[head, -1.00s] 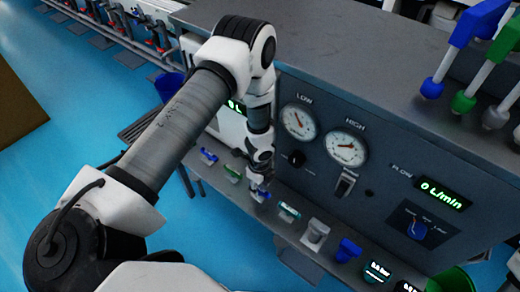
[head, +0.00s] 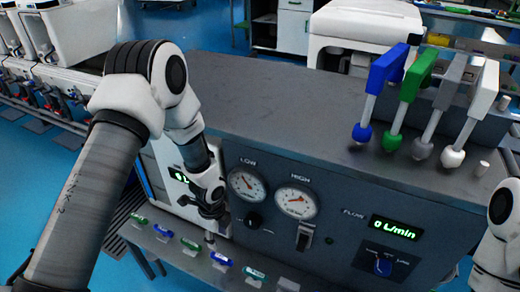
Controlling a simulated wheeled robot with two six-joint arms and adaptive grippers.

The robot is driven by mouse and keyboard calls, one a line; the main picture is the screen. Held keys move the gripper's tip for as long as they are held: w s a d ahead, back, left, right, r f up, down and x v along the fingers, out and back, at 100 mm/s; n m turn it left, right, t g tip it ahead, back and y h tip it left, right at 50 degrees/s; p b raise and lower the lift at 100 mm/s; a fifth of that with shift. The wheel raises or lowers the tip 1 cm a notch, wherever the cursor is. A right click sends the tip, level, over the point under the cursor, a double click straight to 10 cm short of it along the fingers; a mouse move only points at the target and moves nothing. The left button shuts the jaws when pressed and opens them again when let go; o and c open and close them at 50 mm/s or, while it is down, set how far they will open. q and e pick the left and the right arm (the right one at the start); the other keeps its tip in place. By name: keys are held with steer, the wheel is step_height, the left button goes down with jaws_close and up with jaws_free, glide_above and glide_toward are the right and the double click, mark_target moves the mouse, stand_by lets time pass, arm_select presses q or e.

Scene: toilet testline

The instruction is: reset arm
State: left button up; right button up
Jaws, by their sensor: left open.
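My left arm comes in from the left, bends high, and hangs down in front of the grey test bench. My left gripper (head: 212,225) is small and dark at its lower end, open, near the bench's front panel left of the gauges. A pale peg-like piece is just below it; I cannot tell whether they touch. Part of my right arm shows at the right edge; its gripper is out of the picture.
The test bench (head: 270,100) carries a LOW gauge (head: 246,184), a HIGH gauge (head: 296,200) and a flow display (head: 396,227). Blue, green, grey and white handled tools (head: 412,98) stand at its back right. Small coloured parts line the front ledge (head: 170,248). The bench top's left and middle are bare.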

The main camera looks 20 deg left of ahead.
arm_select(q)
steer(key=shift+f, duration=0.1)
steer(key=s+d+f+n+g, duration=0.1)
steer(key=s+d+f+n, duration=0.2)
steer(key=s, duration=0.5)
steer(key=s+f+n+g, duration=0.1)
steer(key=s+f+n, duration=0.2)
steer(key=s+n, duration=0.35)
steer(key=s+d+f+n, duration=0.2)
steer(key=s+f, duration=0.1)
steer(key=s, duration=0.6)
step_height(320, 180, up, 18)
steer(key=w+a+n+t+p, duration=0.1)
steer(key=n+p, duration=0.7)
steer(key=p, duration=0.8)
steer(key=shift+w+f+t, duration=0.25)
steer(key=shift+w+t, duration=0.25)
steer(key=shift+w, duration=0.05)
